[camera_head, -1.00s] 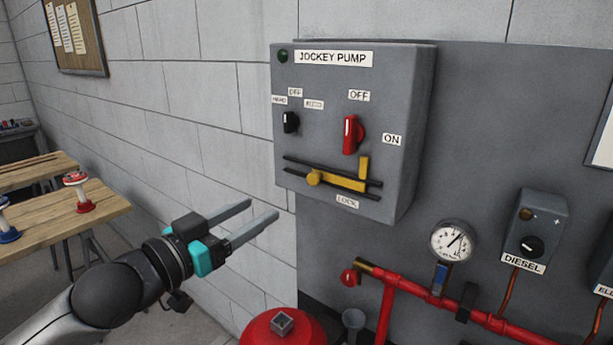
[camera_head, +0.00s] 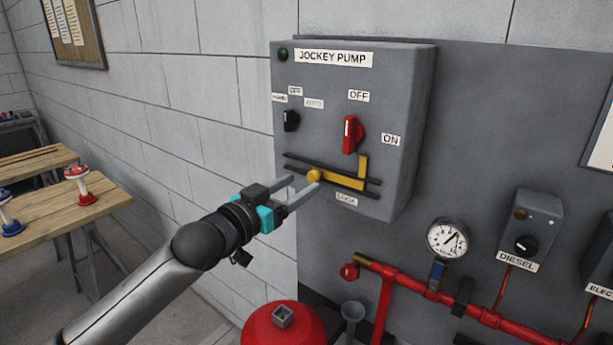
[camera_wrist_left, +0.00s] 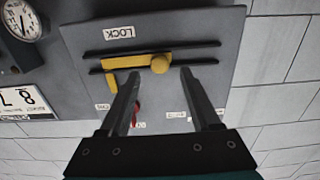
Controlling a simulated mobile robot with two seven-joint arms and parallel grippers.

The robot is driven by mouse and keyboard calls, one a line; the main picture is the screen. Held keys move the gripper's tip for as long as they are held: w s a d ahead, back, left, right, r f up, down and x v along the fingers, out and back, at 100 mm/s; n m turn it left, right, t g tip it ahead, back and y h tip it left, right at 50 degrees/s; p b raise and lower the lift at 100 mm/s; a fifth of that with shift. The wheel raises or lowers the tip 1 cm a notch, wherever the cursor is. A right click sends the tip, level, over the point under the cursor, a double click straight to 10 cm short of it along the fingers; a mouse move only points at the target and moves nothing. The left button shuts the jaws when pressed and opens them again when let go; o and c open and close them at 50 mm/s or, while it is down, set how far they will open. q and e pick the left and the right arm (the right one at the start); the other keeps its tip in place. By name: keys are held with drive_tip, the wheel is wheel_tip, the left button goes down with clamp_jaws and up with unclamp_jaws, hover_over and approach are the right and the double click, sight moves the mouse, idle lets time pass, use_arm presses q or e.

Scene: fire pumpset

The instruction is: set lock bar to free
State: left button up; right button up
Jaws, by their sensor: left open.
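The yellow lock bar (camera_head: 344,180) lies between two dark rails low on the grey jockey pump box (camera_head: 407,130), above the LOCK label (camera_head: 346,199). It has a round knob at its left end and an upright tab at its right end. My left gripper (camera_head: 305,183) is open, its fingertips close to the knob. In the left wrist view the lock bar (camera_wrist_left: 135,63) is upside down, and the knob lies just beyond and between the open fingers (camera_wrist_left: 158,85). I cannot tell whether they touch it. My right gripper is not in view.
A red switch (camera_head: 351,134) and a black selector knob (camera_head: 290,121) sit above the lock bar. A gauge (camera_head: 447,239), red pipes (camera_head: 400,287) and a diesel box (camera_head: 531,230) are at lower right. A red tank (camera_head: 284,325) stands below. Wooden tables (camera_head: 100,195) are at left.

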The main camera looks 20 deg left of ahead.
sight(311, 177)
use_arm(q)
drive_tip(key=shift+x, duration=1.75)
clamp_jaws()
